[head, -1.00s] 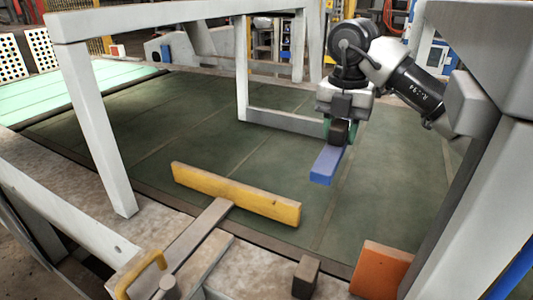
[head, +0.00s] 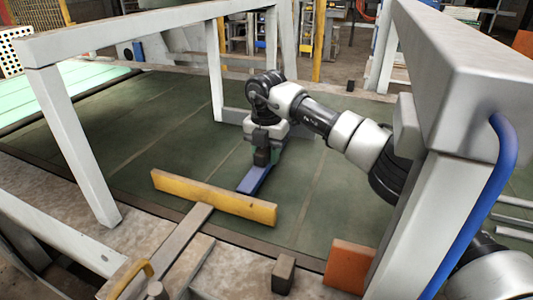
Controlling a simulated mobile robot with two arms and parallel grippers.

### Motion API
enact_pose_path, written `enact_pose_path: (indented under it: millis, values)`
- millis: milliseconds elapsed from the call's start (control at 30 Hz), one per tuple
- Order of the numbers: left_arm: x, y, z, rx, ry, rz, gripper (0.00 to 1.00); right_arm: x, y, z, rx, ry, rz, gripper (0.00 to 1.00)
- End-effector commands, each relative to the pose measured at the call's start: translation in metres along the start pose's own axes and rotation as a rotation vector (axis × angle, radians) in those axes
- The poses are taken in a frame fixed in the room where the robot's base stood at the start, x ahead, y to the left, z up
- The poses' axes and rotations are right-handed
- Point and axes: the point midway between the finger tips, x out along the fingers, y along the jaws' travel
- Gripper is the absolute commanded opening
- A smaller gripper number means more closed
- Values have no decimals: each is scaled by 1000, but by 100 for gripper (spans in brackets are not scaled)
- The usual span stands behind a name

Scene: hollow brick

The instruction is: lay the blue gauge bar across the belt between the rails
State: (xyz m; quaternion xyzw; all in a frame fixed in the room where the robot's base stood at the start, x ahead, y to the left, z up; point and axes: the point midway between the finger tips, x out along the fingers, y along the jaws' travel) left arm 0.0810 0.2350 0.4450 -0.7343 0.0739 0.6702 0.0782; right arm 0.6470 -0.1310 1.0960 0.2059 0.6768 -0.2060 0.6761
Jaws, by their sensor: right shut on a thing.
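The blue gauge bar (head: 254,180) is over the dark green belt (head: 130,155), just behind the yellow board. Its near end comes close to that board in the picture. My right gripper (head: 264,158) points down and is shut on the bar, hiding part of its middle. The bar runs from lower left to upper right. I cannot tell whether it touches the belt or hangs just above it. My left gripper is not in view.
A yellow board (head: 213,198) on a grey arm stands at the belt's near edge. White frame legs (head: 75,150) rise at left, behind and at right. An orange block (head: 348,266) and a small brown block (head: 283,274) are near the front. The belt at left is clear.

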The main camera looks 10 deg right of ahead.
Motion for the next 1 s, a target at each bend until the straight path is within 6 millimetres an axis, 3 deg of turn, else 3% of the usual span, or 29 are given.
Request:
enact_pose_path:
  millis: [100, 433, 467, 600, 1000]
  values:
    - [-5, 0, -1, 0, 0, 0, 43, 10, 0, 0, 0, 1, 1, 5]
    - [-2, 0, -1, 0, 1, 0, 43, 15, 0, 0, 0, 0, 1, 5]
    - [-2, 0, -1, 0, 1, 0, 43, 15, 0, 0, 0, 0, 1, 37]
    - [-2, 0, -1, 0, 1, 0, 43, 14, 0, 0, 0, 0, 1, 59]
    - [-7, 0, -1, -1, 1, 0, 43, 7, 0, 0, 0, 0, 1, 61]
